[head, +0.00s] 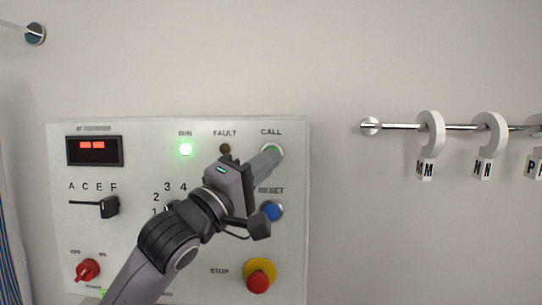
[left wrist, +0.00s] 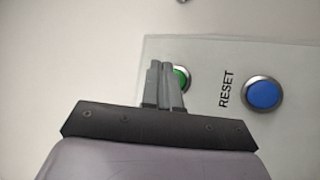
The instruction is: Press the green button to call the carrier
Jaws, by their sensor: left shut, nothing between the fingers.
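The green button (left wrist: 182,78) sits under the CALL label on the wall panel. In the left wrist view my shut fingers cover part of it, and a green sliver and part of its metal ring show at their right. In the head view only part of the button's ring (head: 280,149) shows. My left gripper (head: 268,158) is shut and empty, with its fingertips at the button; it also shows in the left wrist view (left wrist: 164,68). I cannot tell whether the tips touch the button. My right gripper is not in view.
The control panel (head: 130,235) carries a blue RESET button (head: 271,210) just below CALL, a red STOP button (head: 259,276), a lit RUN lamp (head: 185,149), a slider (head: 108,207) and a red knob (head: 88,270). A rail (head: 395,126) with lettered hooks (head: 431,143) is at right.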

